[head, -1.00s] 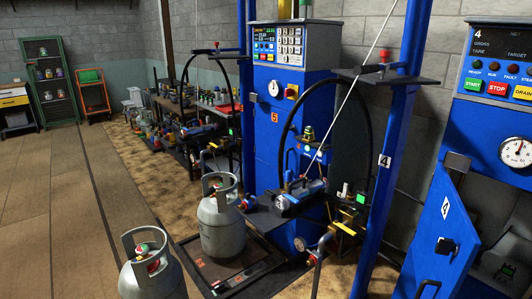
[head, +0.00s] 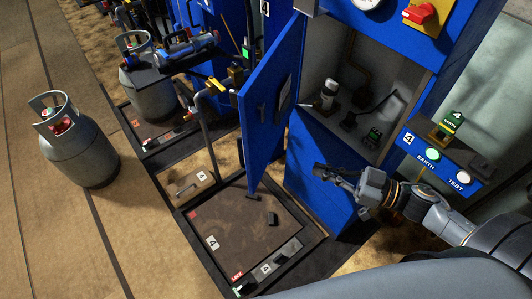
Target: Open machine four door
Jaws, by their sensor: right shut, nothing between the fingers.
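The blue door (head: 268,105) of machine four (head: 325,185) stands swung wide open to the left of the cabinet opening. Dark fittings show on the door's face and near its edge. The opening shows a grey interior (head: 345,90) with a pale cylinder, a cable and a small device inside. My right gripper (head: 322,171) is shut and empty, in front of the cabinet below the opening. It is to the right of the door and apart from it. My left gripper is not in view.
A scale platform (head: 235,232) lies on the floor below the door. A grey gas cylinder (head: 77,145) stands at the left, and another (head: 148,92) stands on the neighbouring scale. An earth and test button panel (head: 440,160) is at the right. Floor at the lower left is clear.

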